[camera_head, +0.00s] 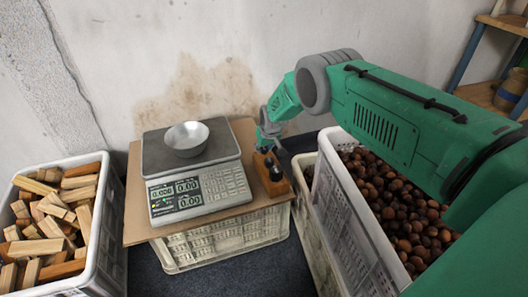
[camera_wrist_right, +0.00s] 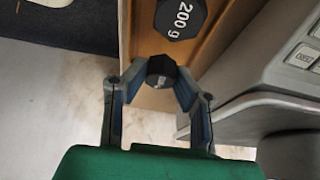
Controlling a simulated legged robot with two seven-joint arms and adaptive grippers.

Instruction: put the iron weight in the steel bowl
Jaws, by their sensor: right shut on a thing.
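The steel bowl (camera_head: 186,138) stands upright on the plate of the scale (camera_head: 200,186). A wooden weight block (camera_head: 281,187) sits just right of the scale on the cardboard. My right gripper (camera_head: 266,147) is low over the far end of this block. In the wrist view my right gripper (camera_wrist_right: 163,82) is shut on a small black iron weight (camera_wrist_right: 161,70), whose marking is too small to read. I cannot tell if it is clear of the block. A larger black weight marked 200 g (camera_wrist_right: 180,18) sits in the block. My left gripper is not in view.
The scale stands on cardboard (camera_head: 138,232) over a white crate (camera_head: 222,246). A crate of wood pieces (camera_head: 104,235) stands at left. A crate of chestnuts (camera_head: 337,205) stands at right under my right arm. The wall is close behind.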

